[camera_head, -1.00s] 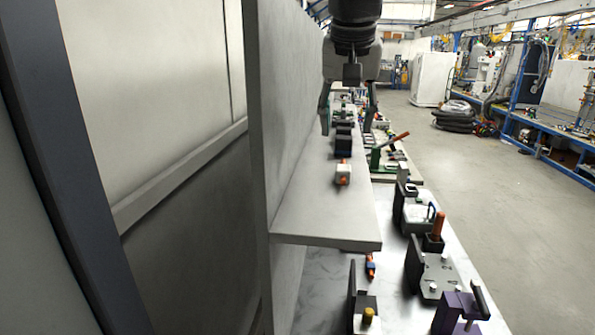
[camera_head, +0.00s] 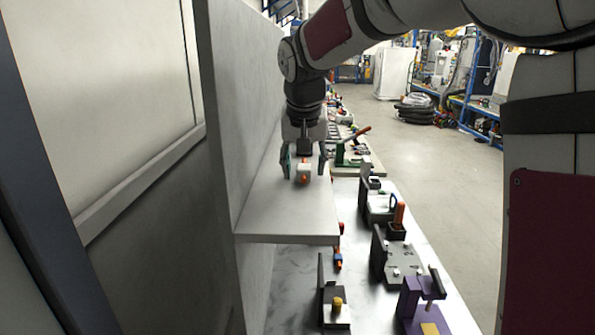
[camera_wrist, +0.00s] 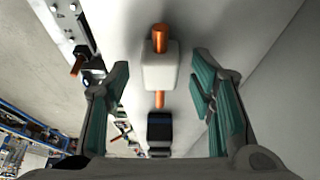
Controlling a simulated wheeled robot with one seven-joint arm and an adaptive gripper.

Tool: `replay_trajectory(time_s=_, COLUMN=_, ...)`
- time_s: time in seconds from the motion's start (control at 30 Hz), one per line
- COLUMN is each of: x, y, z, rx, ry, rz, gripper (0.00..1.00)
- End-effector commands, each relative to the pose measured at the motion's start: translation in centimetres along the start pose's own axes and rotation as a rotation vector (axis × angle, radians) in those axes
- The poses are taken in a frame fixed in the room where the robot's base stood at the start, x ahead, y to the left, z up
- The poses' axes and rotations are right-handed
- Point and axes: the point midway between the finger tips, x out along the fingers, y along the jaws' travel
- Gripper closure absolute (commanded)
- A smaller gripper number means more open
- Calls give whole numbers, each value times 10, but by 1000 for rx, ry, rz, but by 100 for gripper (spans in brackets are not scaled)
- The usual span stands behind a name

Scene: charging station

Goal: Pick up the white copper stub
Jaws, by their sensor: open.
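The white copper stub is a white block (camera_wrist: 160,66) with an orange-copper rod sticking out at both ends. It lies on the grey shelf (camera_head: 285,222), and it also shows in the head view (camera_head: 304,168). My gripper (camera_head: 305,170) is open, with its fingers at either side of the stub in the head view. In the wrist view my gripper (camera_wrist: 160,90) has its green-padded fingers spread left and right, and the stub is between and beyond them, apart from both. A black block (camera_wrist: 160,128) lies in line with the stub.
The upright grey panel (camera_head: 245,110) rises close along the shelf's left side. Below to the right is a metal table with fixtures: a purple one (camera_head: 412,300), a grey one with an orange peg (camera_head: 398,215), and a green one with a red handle (camera_head: 350,145).

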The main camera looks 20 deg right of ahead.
Motion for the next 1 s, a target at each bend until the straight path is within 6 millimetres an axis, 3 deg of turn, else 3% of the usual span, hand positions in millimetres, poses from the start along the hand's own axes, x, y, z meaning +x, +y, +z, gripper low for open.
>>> replay_trajectory(time_s=0.17, x=0, y=0, z=0, rx=0, ry=0, rz=0, gripper=50)
replay_trajectory(time_s=0.3, x=0, y=0, z=0, rx=0, ry=0, rz=0, gripper=82)
replay_trajectory(time_s=0.4, x=0, y=0, z=0, rx=0, ry=0, rz=0, gripper=100)
replay_trajectory(time_s=0.77, x=-2, y=0, z=-1, rx=0, ry=1, rz=0, gripper=100)
replay_trajectory(time_s=1.0, x=-19, y=-1, z=-10, rx=0, ry=4, rz=-1, gripper=100)
